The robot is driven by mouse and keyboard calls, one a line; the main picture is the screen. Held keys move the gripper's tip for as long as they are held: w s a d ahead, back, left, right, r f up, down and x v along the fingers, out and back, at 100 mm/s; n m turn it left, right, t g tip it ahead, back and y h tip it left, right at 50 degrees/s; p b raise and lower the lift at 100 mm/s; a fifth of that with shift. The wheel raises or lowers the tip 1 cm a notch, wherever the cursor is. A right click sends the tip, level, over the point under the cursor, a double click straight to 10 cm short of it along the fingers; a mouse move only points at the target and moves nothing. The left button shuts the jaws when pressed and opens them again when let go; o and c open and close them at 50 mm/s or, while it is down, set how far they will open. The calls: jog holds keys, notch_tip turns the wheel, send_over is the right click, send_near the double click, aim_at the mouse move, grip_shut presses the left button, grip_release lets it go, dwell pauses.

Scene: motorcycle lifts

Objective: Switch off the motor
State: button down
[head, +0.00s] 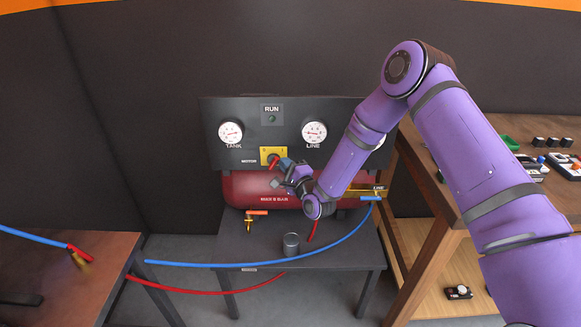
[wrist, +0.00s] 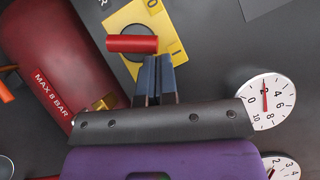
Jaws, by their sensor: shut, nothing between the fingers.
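The motor switch is a red bar handle (head: 273,162) on a round dark hub, on a yellow plate (head: 264,151) on the dark grey panel. In the wrist view the red handle (wrist: 132,43) lies level across the yellow plate (wrist: 122,17); the marks on the plate are only partly readable. My gripper (head: 283,163) is shut and empty, just right of the handle. In the wrist view its blue fingertips (wrist: 157,58) are just below the handle's right end; I cannot tell whether they touch it. The RUN lamp (head: 272,119) above looks dark green.
TANK gauge (head: 231,132) and LINE gauge (head: 314,132) flank the lamp; another gauge is partly behind my arm. The red tank (head: 245,190) lies below the panel. A metal cup (head: 291,244) stands on the dark stand. Blue and red hoses cross in front. A wooden bench (head: 430,172) stands right.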

jog(key=shift+a+r+n+g, duration=0.1)
jog(key=shift+r+n+g, duration=0.35)
jog(key=shift+n, duration=0.35)
jog(key=shift+a+r+n+g+h, duration=0.1)
jog(key=shift+n+g+h, duration=0.2)
jog(key=shift+n, duration=0.1)
jog(key=a+n+g+h, duration=0.1)
jog(key=n, duration=0.1)
jog(key=r+n+g+h, duration=0.1)
jog(key=n, duration=0.1)
jog(key=a+r+n+g+h, duration=0.1)
jog(key=n, duration=0.1)
jog(key=shift+a+h, duration=0.3)
jog(key=shift+a, duration=0.2)
dwell(0.8)
